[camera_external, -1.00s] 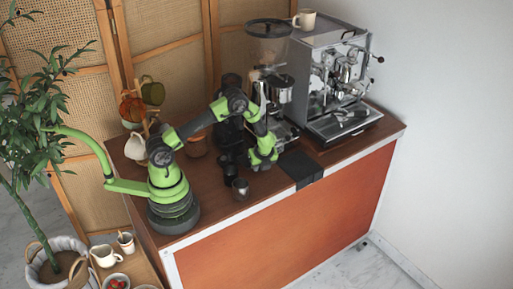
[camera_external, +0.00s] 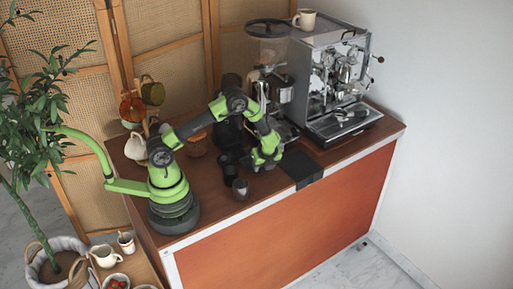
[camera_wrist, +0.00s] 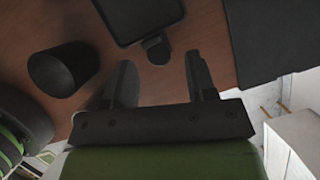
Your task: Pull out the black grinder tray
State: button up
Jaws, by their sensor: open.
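The black grinder tray (camera_wrist: 140,14) shows at the top of the wrist view, a dark rounded rectangle with a short tab handle (camera_wrist: 157,46) pointing toward my gripper. My gripper (camera_wrist: 160,62) is open and empty. Its two dark fingers lie one on each side of the tab's line, and the tab's end appears in the gap near the fingertips, with no visible contact. I cannot tell the height difference. In the external view the grinder (camera_external: 268,62) stands left of the espresso machine, and my arm hides part of its base and the tray.
A black cylinder (camera_wrist: 64,68) stands left of my fingers. A black mat (camera_wrist: 268,40) lies to the right, over the counter's front edge. A small metal cup (camera_external: 240,188) stands near the front edge. The espresso machine (camera_external: 335,75) is at the right.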

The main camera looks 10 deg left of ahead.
jog(key=v, duration=0.8)
jog(key=shift+r, duration=0.1)
jog(key=w+a+r+n+h, duration=0.1)
jog(key=w+a+r+n, duration=0.3)
jog(key=a+r+n, duration=0.95)
jog(key=s+a+r+n+t, duration=0.1)
jog(key=s+a+r+n, duration=0.2)
jog(key=s+a+n, duration=0.2)
jog(key=s+a+r+n+t, duration=0.2)
jog(key=s+a+n, duration=0.3)
jog(key=a, duration=0.6)
jog(key=shift+s+a+r+n+y, duration=0.35)
jog(key=shift+s+a+n+y, duration=0.05)
jog(key=shift+n, duration=0.85)
